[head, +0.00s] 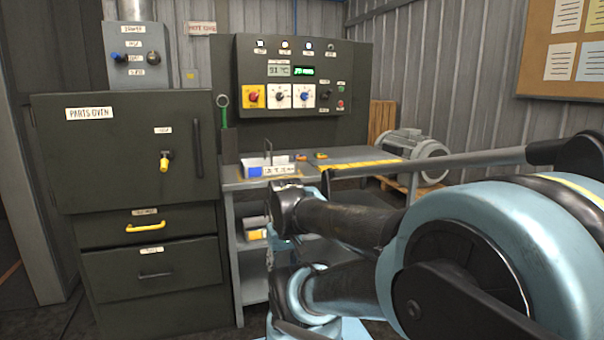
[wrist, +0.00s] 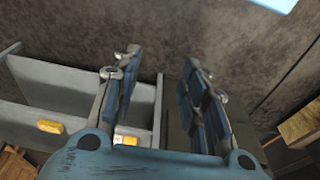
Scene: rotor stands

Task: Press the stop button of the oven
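The dark green parts oven (head: 100,185) stands at the left in the head view, its door shut. A dark control panel (head: 300,128) is upright behind the workbench, with lamps, two displays and several knobs. Small round buttons (head: 341,104) sit in a column at its right edge; their labels are too small to read. In the wrist view my gripper (wrist: 152,72) is open and empty, its two fingers wide apart. No button shows between them. In the head view my arm reaches in front of the bench, below and apart from the panel; the fingers are not clearly visible there.
A workbench (head: 345,156) with a small white-and-blue bin (head: 268,170) stands below the panel. A grey motor (head: 412,155) sits at its right. A grey shelf (wrist: 75,92) shows in the wrist view. The space directly before the panel, above the bench, is clear.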

